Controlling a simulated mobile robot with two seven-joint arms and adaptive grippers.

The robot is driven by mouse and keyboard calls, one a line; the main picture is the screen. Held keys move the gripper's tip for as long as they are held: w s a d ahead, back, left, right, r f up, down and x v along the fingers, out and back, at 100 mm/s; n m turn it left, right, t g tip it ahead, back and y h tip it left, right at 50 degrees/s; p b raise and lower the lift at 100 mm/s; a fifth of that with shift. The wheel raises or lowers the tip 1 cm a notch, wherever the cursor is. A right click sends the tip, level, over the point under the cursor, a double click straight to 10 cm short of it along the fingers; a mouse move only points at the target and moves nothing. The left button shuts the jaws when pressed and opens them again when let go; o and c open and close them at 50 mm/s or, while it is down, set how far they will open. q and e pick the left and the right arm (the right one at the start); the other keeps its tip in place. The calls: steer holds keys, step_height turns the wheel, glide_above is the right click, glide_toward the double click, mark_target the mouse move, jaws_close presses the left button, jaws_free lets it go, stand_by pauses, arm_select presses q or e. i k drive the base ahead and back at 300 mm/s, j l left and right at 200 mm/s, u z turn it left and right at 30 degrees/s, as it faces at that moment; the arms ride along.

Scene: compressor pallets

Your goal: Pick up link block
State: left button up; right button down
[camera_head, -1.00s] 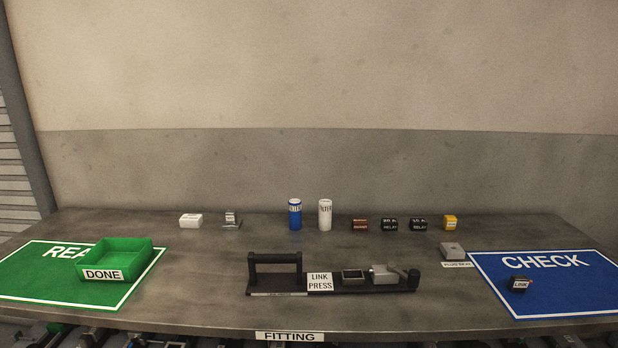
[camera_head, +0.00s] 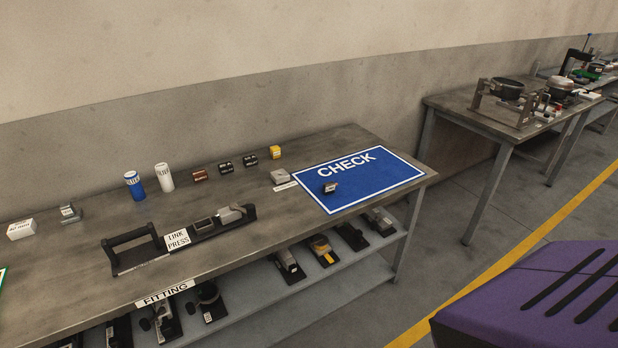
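The link block (camera_head: 330,188) is a small dark block with a white label. It lies on the blue CHECK mat (camera_head: 372,178), near the mat's left part, at the right end of the fitting table. The black link press (camera_head: 190,235) stands on the table to its left, with a handle frame and a LINK PRESS label. Neither of my grippers is in view.
The fitting table (camera_head: 60,270) has a lower shelf (camera_head: 262,312) holding several tools. Blue (camera_head: 134,186) and white (camera_head: 164,177) filters and several small boxes stand along the back. Another workbench (camera_head: 455,103) is at the right. A purple surface (camera_head: 545,300) fills the lower right.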

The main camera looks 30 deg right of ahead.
mark_target(328, 187)
steer(key=z, duration=0.6)
steer(key=i+l+z, duration=0.6)
steer(key=i+j, duration=0.05)
